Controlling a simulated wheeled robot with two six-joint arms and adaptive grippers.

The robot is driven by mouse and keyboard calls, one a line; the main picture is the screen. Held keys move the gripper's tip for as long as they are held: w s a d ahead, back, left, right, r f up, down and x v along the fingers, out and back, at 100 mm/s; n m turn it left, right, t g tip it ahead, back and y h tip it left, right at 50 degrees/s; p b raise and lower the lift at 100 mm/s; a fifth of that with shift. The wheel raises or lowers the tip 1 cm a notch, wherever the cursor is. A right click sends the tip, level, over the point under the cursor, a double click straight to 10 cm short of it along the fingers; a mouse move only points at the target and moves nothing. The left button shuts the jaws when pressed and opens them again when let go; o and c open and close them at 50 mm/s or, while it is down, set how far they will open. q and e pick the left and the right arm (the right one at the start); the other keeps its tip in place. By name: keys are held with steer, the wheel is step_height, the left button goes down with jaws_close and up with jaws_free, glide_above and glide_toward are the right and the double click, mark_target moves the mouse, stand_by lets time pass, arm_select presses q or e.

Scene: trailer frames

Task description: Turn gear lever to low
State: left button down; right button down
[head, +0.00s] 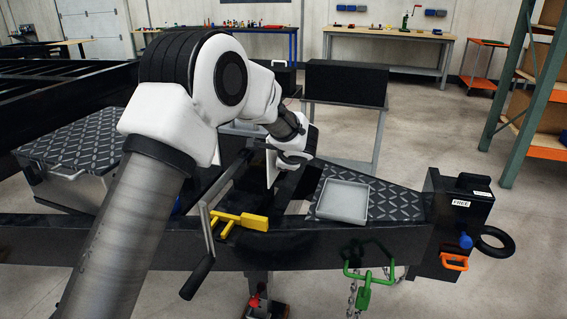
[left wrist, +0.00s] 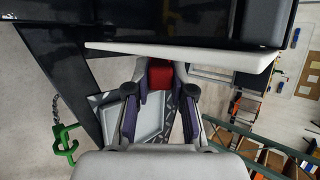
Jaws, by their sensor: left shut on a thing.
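My left arm reaches over the trailer frame, and my left gripper (left wrist: 160,74) points at a pale upright plate (left wrist: 190,52). Its two fingers are shut on a red piece (left wrist: 160,73), which sits right against the plate's edge and looks like the gear lever's end. In the head view the plate (head: 271,168) stands left of my wrist, and the fingers and red piece are hidden there. The lever's shaft and any low or high marking cannot be made out. My right gripper is not in view.
A crank (head: 197,278) and a yellow handle (head: 240,221) are at the front beam. A grey tray (head: 343,206) lies on the tread plate. A black box (head: 440,220) marked FREE stands at right, with an orange handle (head: 454,262).

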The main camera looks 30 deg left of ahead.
arm_select(q)
steer(key=c, duration=1)
jaws_free()
steer(key=shift+a, duration=0.1)
steer(key=v, duration=1.2)
steer(key=shift+f, duration=0.15)
